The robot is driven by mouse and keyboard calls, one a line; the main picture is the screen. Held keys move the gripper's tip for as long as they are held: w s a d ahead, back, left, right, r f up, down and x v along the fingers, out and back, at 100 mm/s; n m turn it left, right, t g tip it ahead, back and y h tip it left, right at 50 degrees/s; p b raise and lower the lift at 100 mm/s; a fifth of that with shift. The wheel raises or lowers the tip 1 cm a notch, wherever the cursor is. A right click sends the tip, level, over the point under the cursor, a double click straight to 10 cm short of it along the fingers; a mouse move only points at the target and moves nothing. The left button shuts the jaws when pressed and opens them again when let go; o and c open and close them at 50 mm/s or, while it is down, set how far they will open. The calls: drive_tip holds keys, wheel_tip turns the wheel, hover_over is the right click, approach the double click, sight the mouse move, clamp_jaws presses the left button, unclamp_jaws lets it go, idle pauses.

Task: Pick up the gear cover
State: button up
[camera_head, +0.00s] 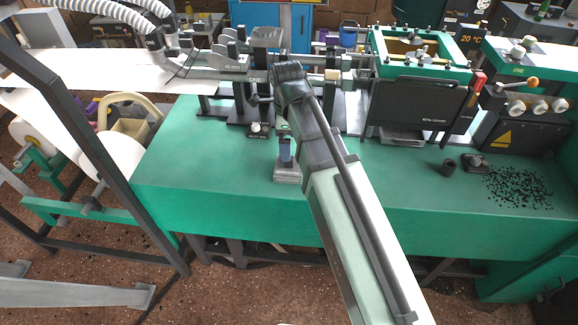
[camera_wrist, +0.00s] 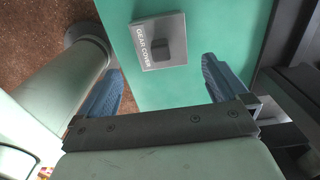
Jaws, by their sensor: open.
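The gear cover is a light grey plate (camera_wrist: 175,22) with a dark raised knob and the label "GEAR COVER" on the green surface in the wrist view. My gripper (camera_wrist: 160,68) is open, with its two blue fingers wide apart and nothing between them. The cover lies beyond the fingertips, roughly in line with the gap and apart from them. In the head view, a grey plate (camera_head: 287,179) that looks like the cover is at the green bench's front part. A blue finger (camera_head: 285,148) shows just over it; the rest of my gripper is mostly hidden by my arm.
The green bench (camera_head: 210,180) is bare to the left of the plate. Machine parts (camera_head: 240,90) stand close behind. To the right are a dark panel (camera_head: 418,105), a small black cylinder (camera_head: 448,167) and scattered black bits (camera_head: 518,187).

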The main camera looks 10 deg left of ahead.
sight(289, 166)
drive_tip(key=shift+d+f, duration=0.15)
drive_tip(key=shift+f, duration=2.2)
drive_tip(key=shift+d+f, duration=0.1)
drive_tip(key=shift+f, duration=2.25)
drive_tip(key=shift+c, duration=0.4)
drive_tip(key=c, duration=0.7)
drive_tip(key=shift+r, duration=0.15)
